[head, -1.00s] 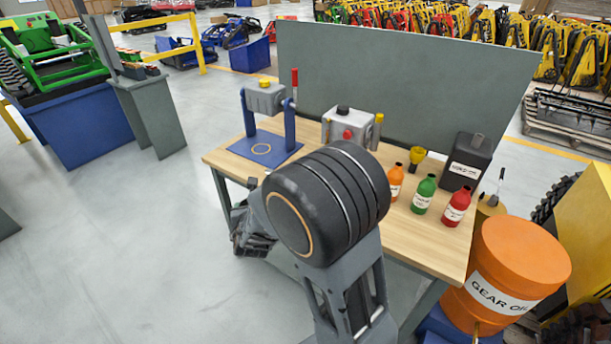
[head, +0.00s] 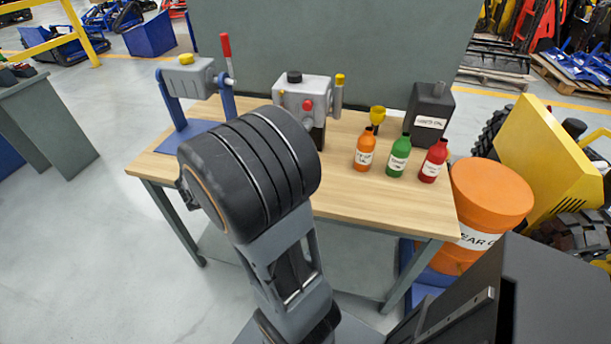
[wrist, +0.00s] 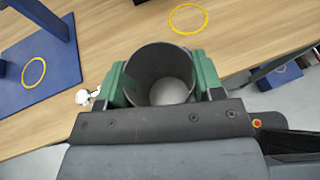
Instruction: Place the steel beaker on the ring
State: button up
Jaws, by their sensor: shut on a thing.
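The steel beaker (wrist: 175,91) is upright between the green fingers of my gripper (wrist: 162,79) in the wrist view. I look down into its open mouth, and it appears empty. My gripper is shut on it, with one finger on each side. A yellow ring (wrist: 186,34) lies on the wooden table top just beyond the beaker, apart from it in the picture. A second, orange-yellow ring (wrist: 24,75) is on the blue base plate to the left. In the head view my arm hides the gripper, the beaker and both rings.
The table (head: 340,195) carries a blue-framed press (head: 190,80) at left and a grey machine (head: 305,95). Orange (head: 365,153), green (head: 399,157) and red (head: 434,163) bottles and a black canister (head: 430,112) stand at right. An orange drum (head: 485,205) is beside the table.

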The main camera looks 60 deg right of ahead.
jog(key=s+d+f+m+g+y+b, duration=0.1)
jog(key=s+d+f+m+g+b, duration=0.15)
jog(key=s+m+g, duration=0.55)
jog(key=shift+w+d+f+n+t, duration=0.3)
jog(key=shift+w+d+f, duration=0.25)
jog(key=shift+d, duration=2.3)
jog(key=shift+w+d+f+n+t, duration=0.25)
jog(key=shift+w+d+f+n, duration=0.3)
jog(key=shift+d, duration=2.3)
jog(key=shift+w+d+f+n+t, duration=0.25)
jog(key=shift+w+d+f, duration=0.35)
jog(key=shift+d, duration=2.25)
jog(key=shift+f, duration=0.1)
jog(key=shift+f, duration=0.15)
jog(key=o, duration=1)
jog(key=shift+c, duration=0.2)
